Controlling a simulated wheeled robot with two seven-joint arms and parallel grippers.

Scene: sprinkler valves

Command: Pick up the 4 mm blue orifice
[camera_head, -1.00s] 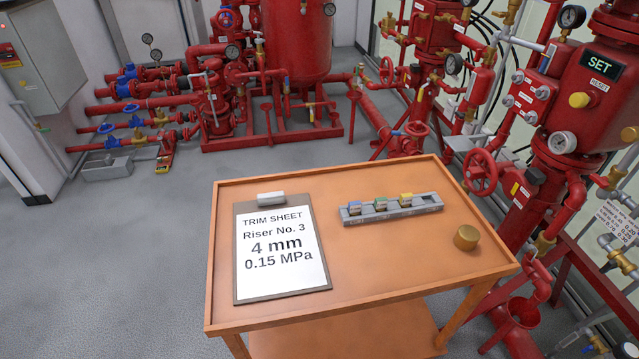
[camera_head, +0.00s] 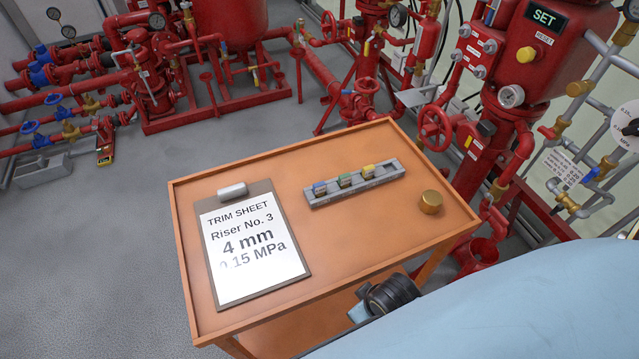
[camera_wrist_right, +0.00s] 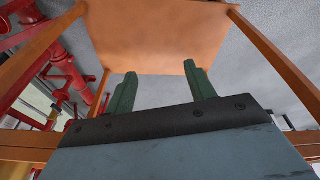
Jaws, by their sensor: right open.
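The blue orifice (camera_head: 320,188) sits in the left slot of a grey rack (camera_head: 384,178) on the orange cart top (camera_head: 345,248). A green orifice (camera_head: 345,180) and a yellow orifice (camera_head: 368,171) stand to its right in the same rack. My right gripper (camera_wrist_right: 158,85) is open and empty in the right wrist view, with the orange underside of a cart panel above it. In the head view my right arm comes in at the lower right, its dark wrist below the cart's front edge. My left gripper is not in view.
A clipboard (camera_head: 206,285) with a trim sheet reading 4 mm lies on the left of the cart. A brass cylinder (camera_head: 431,202) stands at its right corner. A red valve assembly (camera_head: 510,95) stands close behind the right side. Grey floor is clear to the left.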

